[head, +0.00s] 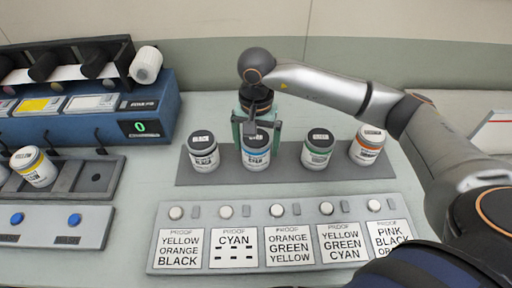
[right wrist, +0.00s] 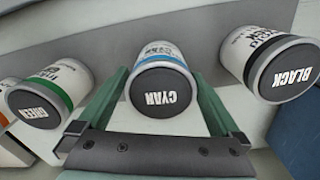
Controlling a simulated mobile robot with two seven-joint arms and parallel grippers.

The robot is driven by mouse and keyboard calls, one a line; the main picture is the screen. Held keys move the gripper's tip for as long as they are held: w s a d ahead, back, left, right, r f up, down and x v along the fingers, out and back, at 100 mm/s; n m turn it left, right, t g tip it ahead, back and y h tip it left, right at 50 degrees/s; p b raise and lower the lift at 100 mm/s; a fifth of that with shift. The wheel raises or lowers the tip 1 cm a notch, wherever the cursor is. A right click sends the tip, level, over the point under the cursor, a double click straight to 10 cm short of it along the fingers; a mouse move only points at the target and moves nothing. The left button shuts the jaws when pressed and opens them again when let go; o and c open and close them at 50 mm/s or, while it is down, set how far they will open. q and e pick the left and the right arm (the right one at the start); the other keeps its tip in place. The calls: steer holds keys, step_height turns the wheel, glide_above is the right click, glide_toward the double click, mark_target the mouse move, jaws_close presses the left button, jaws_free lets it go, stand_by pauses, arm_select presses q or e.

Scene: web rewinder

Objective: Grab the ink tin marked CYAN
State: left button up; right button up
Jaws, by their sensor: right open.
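The ink tin marked CYAN (head: 256,159) is white with a blue band and a dark lid. It stands upright on a grey mat (head: 300,178), second from the left in a row. My right gripper (head: 256,132) is above and behind it, pointing down at it. In the right wrist view the CYAN lid (right wrist: 160,92) faces the camera between the two green fingers of my right gripper (right wrist: 163,98). The fingers are open, one on each side of the tin; I cannot tell whether either touches it. My left gripper is out of view.
A BLACK tin (head: 203,155) stands close on the left, a green-banded tin (head: 317,152) on the right, and an orange-banded tin (head: 366,147) beyond. A panel with buttons and proof cards (head: 235,247) lies in front. A blue machine (head: 90,125) and a yellow-banded tin (head: 36,168) are at left.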

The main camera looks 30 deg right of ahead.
steer(key=shift+f, duration=1.45)
steer(key=shift+c, duration=0.4)
steer(key=shift+r, duration=0.1)
jaws_close()
steer(key=shift+r, duration=0.1)
